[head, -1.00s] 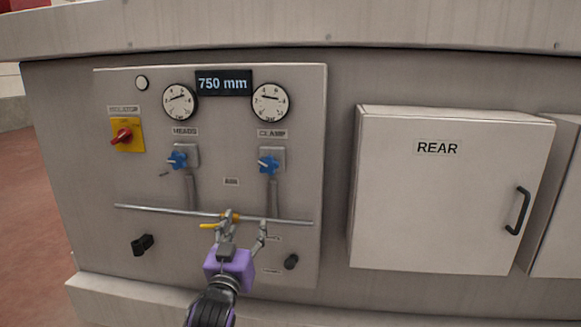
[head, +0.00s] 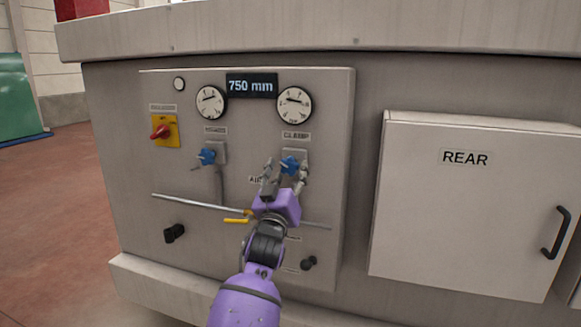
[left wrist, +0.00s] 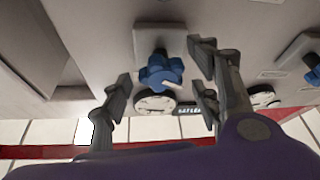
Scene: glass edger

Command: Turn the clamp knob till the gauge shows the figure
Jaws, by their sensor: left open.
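The blue clamp knob (head: 290,165) sits on its grey valve block under the CLAMP label (head: 296,136). The clamp gauge (head: 295,104) is the right-hand dial above it; its figures are too small to read. My left gripper (head: 285,172) is open, its fingers on either side of the knob in the head view. In the left wrist view the blue knob (left wrist: 160,73) shows between the open fingers (left wrist: 160,88), with the gauge (left wrist: 155,104) beyond it. Contact cannot be told. My right gripper is not in view.
A second blue knob (head: 206,157) and gauge (head: 211,102) are to the left. A display (head: 251,85) reads 750 mm. A red switch (head: 161,131), a metal pipe (head: 190,203) with a yellow lever (head: 237,221), and black knobs are on the panel. The REAR door (head: 470,200) is shut.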

